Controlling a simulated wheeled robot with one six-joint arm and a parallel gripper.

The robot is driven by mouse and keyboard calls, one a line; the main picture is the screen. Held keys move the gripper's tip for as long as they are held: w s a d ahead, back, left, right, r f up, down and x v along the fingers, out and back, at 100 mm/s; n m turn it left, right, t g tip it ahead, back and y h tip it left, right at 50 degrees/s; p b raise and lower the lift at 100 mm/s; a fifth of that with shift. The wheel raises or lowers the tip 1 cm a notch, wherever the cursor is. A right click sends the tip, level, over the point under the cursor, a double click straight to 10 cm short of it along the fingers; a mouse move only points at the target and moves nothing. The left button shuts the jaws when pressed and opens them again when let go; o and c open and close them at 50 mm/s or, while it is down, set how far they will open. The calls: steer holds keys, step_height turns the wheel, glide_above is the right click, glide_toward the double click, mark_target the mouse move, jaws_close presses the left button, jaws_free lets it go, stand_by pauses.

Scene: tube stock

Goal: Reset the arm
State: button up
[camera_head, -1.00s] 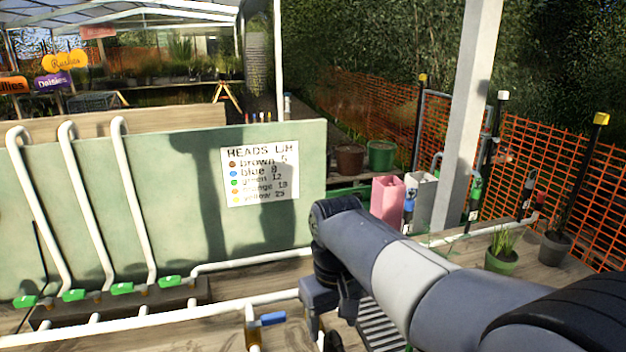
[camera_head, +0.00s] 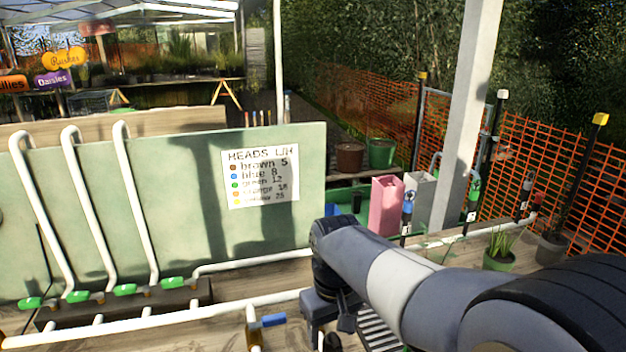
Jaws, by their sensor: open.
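My arm reaches in from the lower right and crosses the bench, with its end joint bent downward. My gripper (camera_head: 332,318) hangs below that joint at the bottom middle, above the bench. It is open, and I see nothing held in it. Its lower part is close to the bottom edge of the picture, and the arm hides part of it.
A green board with a printed sign (camera_head: 260,176) stands behind white pipes with green valve handles (camera_head: 125,290). A blue-handled valve (camera_head: 272,320) is just left of my gripper. A pink container (camera_head: 386,206), a white post (camera_head: 468,130) and potted plants (camera_head: 499,258) stand right.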

steer(key=shift+r+p, duration=1.3)
steer(key=shift+r, duration=0.5)
